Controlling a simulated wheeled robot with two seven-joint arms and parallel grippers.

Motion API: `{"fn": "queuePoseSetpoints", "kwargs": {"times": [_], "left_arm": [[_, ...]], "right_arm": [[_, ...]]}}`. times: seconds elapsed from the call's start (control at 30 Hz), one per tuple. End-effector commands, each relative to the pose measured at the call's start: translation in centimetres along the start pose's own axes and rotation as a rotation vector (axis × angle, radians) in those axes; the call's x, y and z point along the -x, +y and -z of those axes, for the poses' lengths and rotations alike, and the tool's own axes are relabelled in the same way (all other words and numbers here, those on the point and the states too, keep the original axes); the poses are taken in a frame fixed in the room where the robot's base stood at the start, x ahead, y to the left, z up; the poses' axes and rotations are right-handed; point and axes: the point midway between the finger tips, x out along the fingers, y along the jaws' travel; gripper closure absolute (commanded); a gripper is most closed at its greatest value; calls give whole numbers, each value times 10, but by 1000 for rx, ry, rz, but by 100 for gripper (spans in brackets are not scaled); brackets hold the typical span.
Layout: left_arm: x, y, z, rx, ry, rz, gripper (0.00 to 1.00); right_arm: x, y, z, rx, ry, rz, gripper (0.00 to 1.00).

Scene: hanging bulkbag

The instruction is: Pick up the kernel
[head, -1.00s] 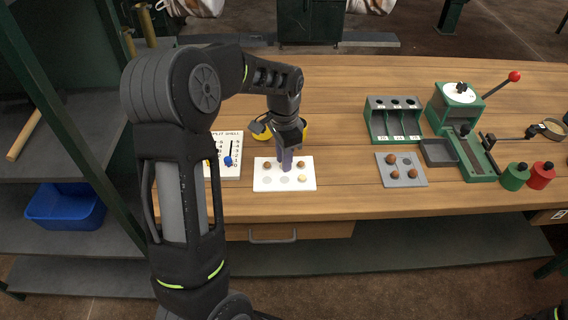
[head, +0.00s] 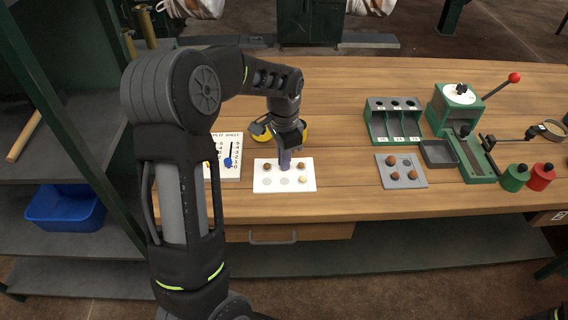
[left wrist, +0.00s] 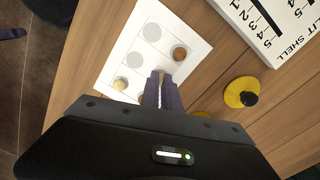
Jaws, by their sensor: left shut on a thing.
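A white card (head: 262,184) with round spots lies near the front edge of the table. My left gripper (head: 285,164) points down over the card's back middle spot. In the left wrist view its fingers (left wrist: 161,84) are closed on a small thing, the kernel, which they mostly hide. A brown nut (head: 267,167) and another brown nut (head: 302,164) sit on either side of the gripper. My right gripper is not seen.
A "split shell" scale board (head: 229,160) stands left of the card, and yellow pieces (head: 261,134) lie behind the gripper. To the right are a grey plate (head: 411,181) with several brown nuts, a green rack (head: 393,138) and a green press (head: 472,155). Table between is clear.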

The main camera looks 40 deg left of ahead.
Motion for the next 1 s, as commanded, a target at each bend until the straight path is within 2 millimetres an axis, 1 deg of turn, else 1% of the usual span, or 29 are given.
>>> {"fn": "queuePoseSetpoints", "kwargs": {"times": [0.17, 0.27, 0.37, 0.6, 0.7, 0.8, 1.0], "left_arm": [[5, 0, 1, 0, 2, 1, 100], [16, -1, 1, 0, 3, 3, 100], [32, -1, 1, 0, 4, 3, 100], [78, 0, 1, 0, 4, 3, 100], [92, 0, 0, 0, 2, 1, 100], [99, 0, 0, 0, 1, 1, 100], [100, 0, 0, 0, 0, 0, 100]], "right_arm": [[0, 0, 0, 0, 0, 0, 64], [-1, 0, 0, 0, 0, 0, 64], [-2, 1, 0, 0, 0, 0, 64], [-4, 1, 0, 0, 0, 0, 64], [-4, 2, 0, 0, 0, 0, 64], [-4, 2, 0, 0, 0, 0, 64], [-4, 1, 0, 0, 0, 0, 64]]}}
